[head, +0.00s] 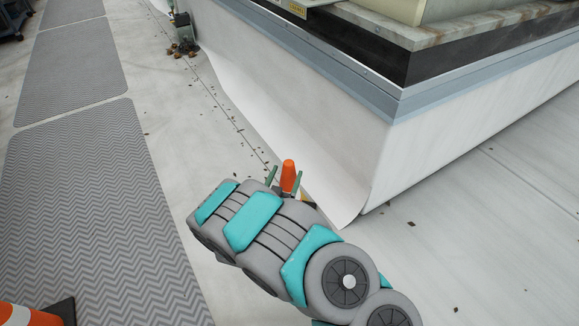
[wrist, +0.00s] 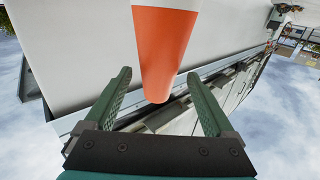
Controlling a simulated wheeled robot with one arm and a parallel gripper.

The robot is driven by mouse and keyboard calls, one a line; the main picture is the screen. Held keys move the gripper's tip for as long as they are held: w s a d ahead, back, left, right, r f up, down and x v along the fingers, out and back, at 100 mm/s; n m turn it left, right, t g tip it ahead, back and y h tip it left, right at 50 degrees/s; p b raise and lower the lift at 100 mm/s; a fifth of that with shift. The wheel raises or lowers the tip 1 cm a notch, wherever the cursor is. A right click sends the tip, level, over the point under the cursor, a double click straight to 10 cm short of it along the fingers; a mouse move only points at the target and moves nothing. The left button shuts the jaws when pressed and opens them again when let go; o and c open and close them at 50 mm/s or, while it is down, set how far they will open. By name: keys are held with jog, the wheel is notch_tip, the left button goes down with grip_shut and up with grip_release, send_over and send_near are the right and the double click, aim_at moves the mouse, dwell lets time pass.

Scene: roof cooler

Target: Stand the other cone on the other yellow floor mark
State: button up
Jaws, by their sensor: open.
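An orange cone (head: 288,174) stands beside the white wall corner in the head view, its lower part hidden by my arm. My gripper (head: 285,178) is open around its upper part. In the wrist view, the cone (wrist: 166,50) shows orange with a white band, its narrow tip between the open fingers of my gripper (wrist: 165,98). A gap shows on both sides, and neither finger visibly touches it. A second orange and white cone (head: 28,316) on a black base is cut off at the lower left.
Grey ribbed walkway mats (head: 85,200) run along the left. The white curb wall (head: 300,110) of the roof unit fills the upper right, its corner close to my gripper. Pale roof floor (head: 480,240) with scattered leaves lies open at the right.

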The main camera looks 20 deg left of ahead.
jog(key=s, duration=0.6)
jog(key=shift+s, duration=0.35)
jog(key=shift+d, duration=0.1)
